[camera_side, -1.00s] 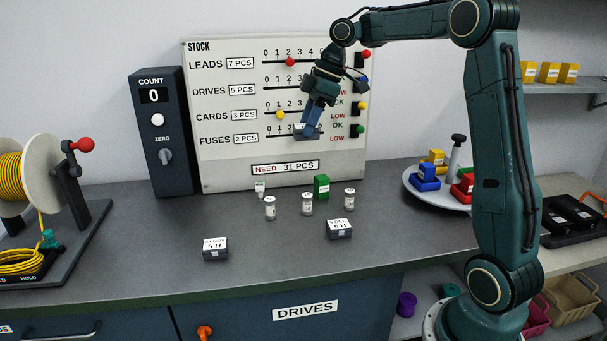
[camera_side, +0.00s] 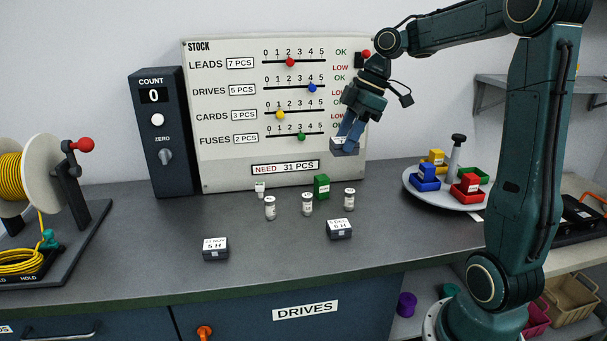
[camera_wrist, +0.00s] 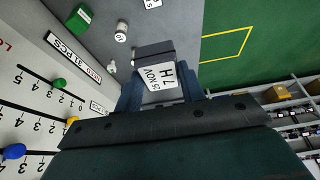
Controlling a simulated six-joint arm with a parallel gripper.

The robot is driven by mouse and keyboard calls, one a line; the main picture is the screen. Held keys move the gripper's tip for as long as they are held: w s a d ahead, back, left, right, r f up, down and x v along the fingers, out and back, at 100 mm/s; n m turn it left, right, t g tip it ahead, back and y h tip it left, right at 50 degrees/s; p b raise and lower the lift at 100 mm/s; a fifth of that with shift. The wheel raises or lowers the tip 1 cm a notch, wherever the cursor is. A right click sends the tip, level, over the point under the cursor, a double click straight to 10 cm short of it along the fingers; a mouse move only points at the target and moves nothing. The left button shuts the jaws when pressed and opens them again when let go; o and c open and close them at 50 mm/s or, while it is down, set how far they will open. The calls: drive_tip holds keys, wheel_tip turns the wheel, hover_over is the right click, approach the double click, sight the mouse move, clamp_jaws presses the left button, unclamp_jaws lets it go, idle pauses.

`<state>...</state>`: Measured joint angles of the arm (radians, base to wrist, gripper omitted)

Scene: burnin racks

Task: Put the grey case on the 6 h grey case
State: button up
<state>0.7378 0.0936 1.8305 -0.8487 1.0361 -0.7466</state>
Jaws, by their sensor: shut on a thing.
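My gripper (camera_side: 349,134) is shut on a dark grey case (camera_side: 343,149) with a white top label. It holds the case in the air in front of the lower right of the stock board. In the wrist view the held case (camera_wrist: 157,78) sits between the blue fingers, its label reading 7 H. The 6 h grey case (camera_side: 339,231) lies on the bench below the gripper, label up, nothing on top of it. Another grey case (camera_side: 216,250), marked 5 H, lies to its left. A case label at the wrist view's top edge is cut off.
Several white bottles (camera_side: 307,205) and a green block (camera_side: 321,187) stand behind the 6 h case. The stock board (camera_side: 225,172) rises at the back. A round tray (camera_side: 422,202) with coloured parts is at the right. The bench front between the cases is clear.

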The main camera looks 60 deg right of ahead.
wheel_tip(320, 180, down, 15)
drive_tip(key=shift+r, duration=0.2)
drive_tip(key=shift+f, duration=0.1)
drive_tip(key=shift+f, duration=2.05)
drive_tip(key=shift+f, duration=0.15)
drive_tip(key=o, duration=1)
drive_tip(key=v, duration=1.2)
drive_tip(key=shift+r, duration=0.2)
